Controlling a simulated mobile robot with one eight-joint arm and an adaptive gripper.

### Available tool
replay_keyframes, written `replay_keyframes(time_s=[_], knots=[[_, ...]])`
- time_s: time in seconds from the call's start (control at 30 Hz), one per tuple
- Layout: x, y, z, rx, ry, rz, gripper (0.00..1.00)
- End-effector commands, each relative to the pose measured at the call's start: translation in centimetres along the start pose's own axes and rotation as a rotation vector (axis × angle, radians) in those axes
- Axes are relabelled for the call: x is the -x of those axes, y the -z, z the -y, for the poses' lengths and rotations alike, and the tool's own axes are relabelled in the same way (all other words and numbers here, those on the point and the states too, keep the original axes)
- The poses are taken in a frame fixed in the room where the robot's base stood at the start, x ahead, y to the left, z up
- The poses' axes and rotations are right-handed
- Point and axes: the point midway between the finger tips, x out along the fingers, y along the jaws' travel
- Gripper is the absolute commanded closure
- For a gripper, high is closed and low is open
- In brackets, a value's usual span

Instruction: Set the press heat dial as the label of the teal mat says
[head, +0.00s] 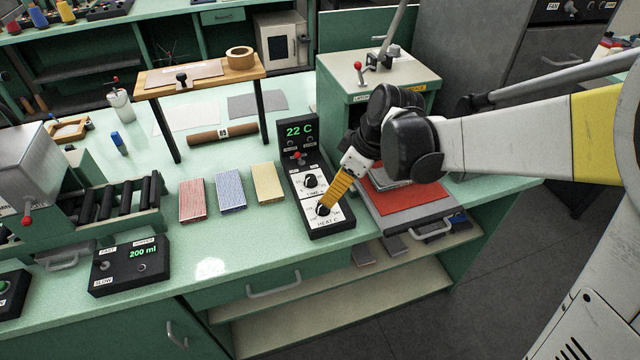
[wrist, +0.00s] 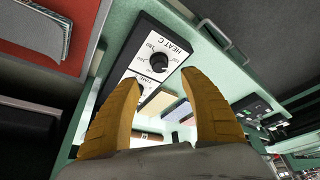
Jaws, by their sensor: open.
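The heat dial is a black knob on a white plate marked HEAT C, at the near end of a black control panel (head: 292,165). In the wrist view the heat dial (wrist: 158,63) shows just beyond my fingertips. The panel display (head: 299,130) reads 22 C. My gripper (head: 326,205) points down at the dial and partly covers it in the head view. In the wrist view my gripper (wrist: 160,79) is open, its yellow fingers apart with the dial beyond the gap. I cannot tell whether they touch it. I cannot make out a teal mat or its label.
A second dial (head: 310,181) sits just behind the heat dial. A red sheet (head: 408,205) lies on the press tray at right. Red (head: 192,201), blue (head: 231,191) and yellow (head: 267,183) blocks stand left of the panel.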

Motion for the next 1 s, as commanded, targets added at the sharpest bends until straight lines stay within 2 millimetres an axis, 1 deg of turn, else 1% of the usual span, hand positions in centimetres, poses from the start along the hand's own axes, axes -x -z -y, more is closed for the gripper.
replay_keyframes(time_s=[0.03,0.2,0.3,0.4,0.53,0.8,0.87,0.9,0.97,1.0], knots=[[-1.4,-0.1,0.0,0.001,0.0,0.0,0.48],[-4.9,-0.1,0.0,0.001,-0.001,0.0,0.48],[-6.5,-0.1,0.0,0.0,-0.001,0.001,0.48],[-7.6,-0.1,0.0,0.0,-0.001,0.001,0.48],[-8.2,-0.1,0.0,-0.001,-0.002,0.001,0.48],[-8.2,0.0,0.0,-0.002,-0.002,0.001,0.48],[-8.2,0.0,0.0,-0.002,-0.002,0.001,0.64],[-8.2,0.0,0.0,-0.002,-0.002,0.001,0.77],[-8.2,0.0,0.0,-0.002,-0.002,0.0,0.95],[-8.2,0.0,0.0,-0.002,-0.002,0.0,1.0]])
